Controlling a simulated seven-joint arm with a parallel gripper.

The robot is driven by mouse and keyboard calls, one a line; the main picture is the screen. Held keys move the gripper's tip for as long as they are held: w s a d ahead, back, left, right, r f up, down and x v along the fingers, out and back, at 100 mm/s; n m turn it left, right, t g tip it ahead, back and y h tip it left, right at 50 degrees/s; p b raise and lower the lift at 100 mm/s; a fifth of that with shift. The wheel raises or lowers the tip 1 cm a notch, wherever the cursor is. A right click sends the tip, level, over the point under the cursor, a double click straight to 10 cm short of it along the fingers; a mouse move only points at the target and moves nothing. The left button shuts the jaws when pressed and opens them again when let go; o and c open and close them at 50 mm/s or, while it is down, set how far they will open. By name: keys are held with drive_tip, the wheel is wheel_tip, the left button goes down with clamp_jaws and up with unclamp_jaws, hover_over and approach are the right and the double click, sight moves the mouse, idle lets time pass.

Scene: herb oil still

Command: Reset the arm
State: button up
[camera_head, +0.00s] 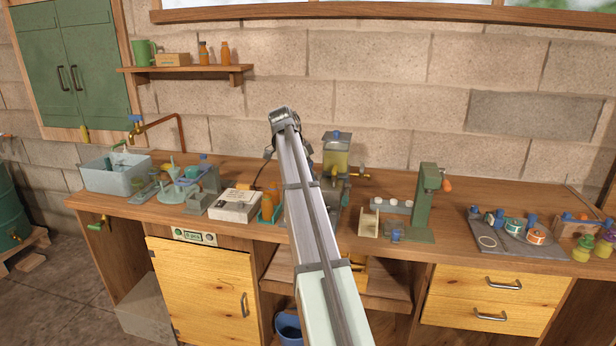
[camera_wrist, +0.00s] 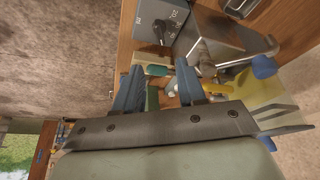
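My arm (camera_head: 312,230) rises through the middle of the head view to a bend in front of the block wall. My gripper is hidden behind it there. In the wrist view my gripper (camera_wrist: 160,68) shows two blue-grey fingers standing apart, with nothing clearly held between them. Small green and yellow items show past the fingers, and their distance is hard to judge. A grey box with a black knob (camera_wrist: 157,32) and a shiny metal box (camera_wrist: 212,38) lie beyond the fingertips.
A white box (camera_head: 235,205) and a grey basin (camera_head: 118,177) are left. A green press stand (camera_head: 424,205) and a grey mat (camera_head: 487,240) are right. A wall shelf (camera_head: 185,69) hangs upper left.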

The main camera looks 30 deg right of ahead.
drive_tip(key=s+a+f+n+y, duration=0.1)
drive_tip(key=s+a+f+n, duration=0.25)
drive_tip(key=a+f, duration=0.6)
drive_tip(key=s+a+f+n+t+y, duration=0.1)
drive_tip(key=s+a+f+n, duration=0.35)
drive_tip(key=f, duration=0.85)
drive_tip(key=s+a+f+n+y, duration=0.1)
drive_tip(key=a+f+n, duration=0.4)
drive_tip(key=a+f, duration=0.5)
drive_tip(key=s+a+f+n+y, duration=0.1)
drive_tip(key=s+a+f+n, duration=0.7)
drive_tip(key=s+a+f, duration=0.55)
drive_tip(key=s+f+g, duration=0.2)
drive_tip(key=s+f, duration=0.5)
drive_tip(key=s, duration=0.3)
drive_tip(key=s+d+f+g, duration=0.1)
drive_tip(key=s+f+g, duration=0.1)
drive_tip(key=s+f, duration=0.4)
drive_tip(key=s+d+f+g, duration=0.1)
drive_tip(key=s+f, duration=0.6)
drive_tip(key=s, duration=0.7)
drive_tip(key=shift+s+d+f+g, duration=0.15)
drive_tip(key=shift+f+g, duration=0.15)
drive_tip(key=shift+g, duration=0.5)
